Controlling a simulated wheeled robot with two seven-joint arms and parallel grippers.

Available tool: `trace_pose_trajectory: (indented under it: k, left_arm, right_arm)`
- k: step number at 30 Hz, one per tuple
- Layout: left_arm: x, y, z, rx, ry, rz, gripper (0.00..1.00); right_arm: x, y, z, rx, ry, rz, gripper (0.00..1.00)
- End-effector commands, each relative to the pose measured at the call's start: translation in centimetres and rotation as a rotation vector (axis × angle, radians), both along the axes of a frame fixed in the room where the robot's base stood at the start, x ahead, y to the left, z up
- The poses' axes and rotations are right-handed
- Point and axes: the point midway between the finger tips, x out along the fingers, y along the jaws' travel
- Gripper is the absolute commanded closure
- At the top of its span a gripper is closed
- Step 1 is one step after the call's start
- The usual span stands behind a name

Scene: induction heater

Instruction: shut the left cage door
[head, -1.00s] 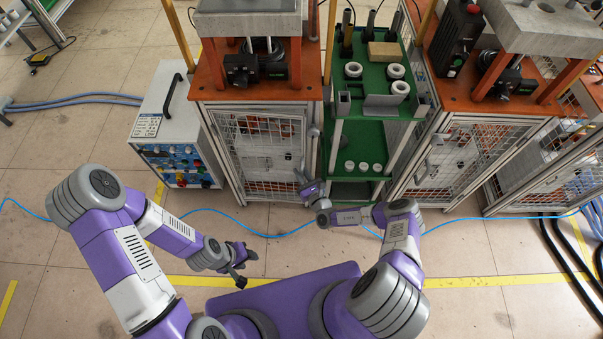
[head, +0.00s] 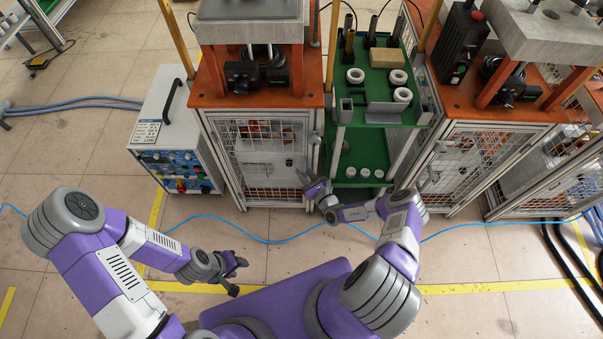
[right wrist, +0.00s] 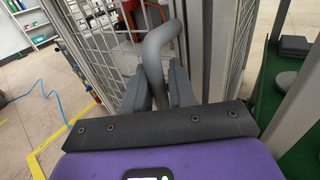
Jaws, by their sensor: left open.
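The left cage door (head: 262,160) is a wire-mesh panel in a pale metal frame on the front of the left orange-topped machine. It stands near the frame; I cannot tell whether a small gap remains. My right gripper (head: 304,180) is at the door's right side. In the right wrist view its dark fingers (right wrist: 158,90) lie on both sides of a bent grey door handle (right wrist: 160,45) and appear closed on it. Mesh panels (right wrist: 100,25) show behind. My left gripper (head: 236,276) is open and empty, low above the floor, away from the door.
A control box (head: 175,140) with a black handle stands left of the machine. A green-shelved cart (head: 365,150) with white rings stands right of the door, close to my right gripper. A second caged machine (head: 470,160) is further right. A blue cable (head: 265,240) crosses the floor.

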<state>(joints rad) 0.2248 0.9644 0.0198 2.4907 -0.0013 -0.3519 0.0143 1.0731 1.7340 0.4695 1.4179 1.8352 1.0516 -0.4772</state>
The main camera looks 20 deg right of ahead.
Motion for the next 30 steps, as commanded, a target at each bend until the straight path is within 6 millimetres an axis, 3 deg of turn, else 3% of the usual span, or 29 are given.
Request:
trace_pose_trajectory:
  k: [3, 13, 24, 30]
  left_arm:
    - [0.0, 0.0, 0.0, 0.000, 0.000, 0.000, 0.57]
    - [0.0, 0.0, 0.2, 0.000, 0.000, 0.000, 0.57]
    - [0.0, 0.0, 2.1, 0.000, 0.000, 0.000, 0.57]
    - [0.0, 0.0, 2.3, 0.000, 0.000, 0.000, 0.57]
  right_arm:
    - [0.3, -0.4, 0.1, -0.003, -0.004, -0.007, 0.63]
    - [-0.2, -0.4, 0.2, -0.003, -0.003, -0.006, 0.63]
    - [-5.9, -1.5, 0.3, -0.003, -0.002, -0.005, 0.63]
    - [-7.3, -1.7, 0.2, -0.002, -0.004, -0.003, 0.63]
